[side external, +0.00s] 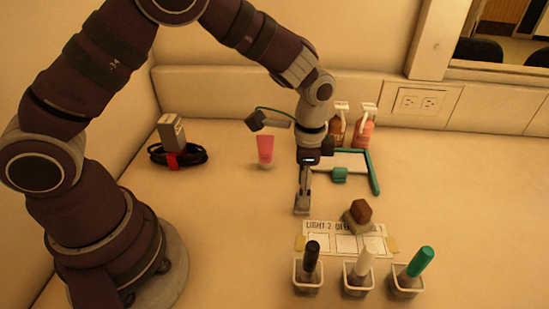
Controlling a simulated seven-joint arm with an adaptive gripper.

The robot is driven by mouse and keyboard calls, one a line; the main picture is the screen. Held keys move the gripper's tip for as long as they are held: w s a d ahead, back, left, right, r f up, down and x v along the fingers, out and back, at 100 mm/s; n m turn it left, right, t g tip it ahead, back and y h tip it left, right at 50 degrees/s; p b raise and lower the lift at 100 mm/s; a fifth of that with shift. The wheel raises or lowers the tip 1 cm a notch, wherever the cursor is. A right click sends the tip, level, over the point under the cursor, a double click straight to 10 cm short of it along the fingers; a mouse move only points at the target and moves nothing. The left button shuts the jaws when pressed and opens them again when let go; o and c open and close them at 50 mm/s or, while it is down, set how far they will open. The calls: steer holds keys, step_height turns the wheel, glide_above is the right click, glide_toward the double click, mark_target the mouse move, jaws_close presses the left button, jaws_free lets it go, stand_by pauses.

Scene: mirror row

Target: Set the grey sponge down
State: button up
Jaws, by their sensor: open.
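My gripper (302,203) points down over the table, just behind the left end of a white card (322,227) lettered "LIGHT 2 DEE…", with the rest of the word hidden. Its fingertips are small here, and I cannot make out a gap between them or whether they touch the table. A dull grey-tan block (352,224), possibly the grey sponge, lies on the right part of the card. A brown block (361,210) sits tilted on top of it and hides part of it. The blocks are apart from my gripper, to its right.
Three small white holders with black (311,258), white (365,260) and teal (421,261) handles stand in front. A teal-edged tray (374,180), pump bottles (363,132) and a pink tube (265,150) stand behind. A black cable coil (160,157) lies back left. The right table is clear.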

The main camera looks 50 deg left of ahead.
step_height(320, 180, up, 9)
steer(key=s+a+r+n+t, duration=0.5)
steer(key=s+a+r+n, duration=0.2)
steer(key=s, duration=0.5)
steer(key=shift+s+a+r+n+t, duration=0.15)
steer(key=shift+a+n+t, duration=0.15)
steer(key=shift+n, duration=0.7)
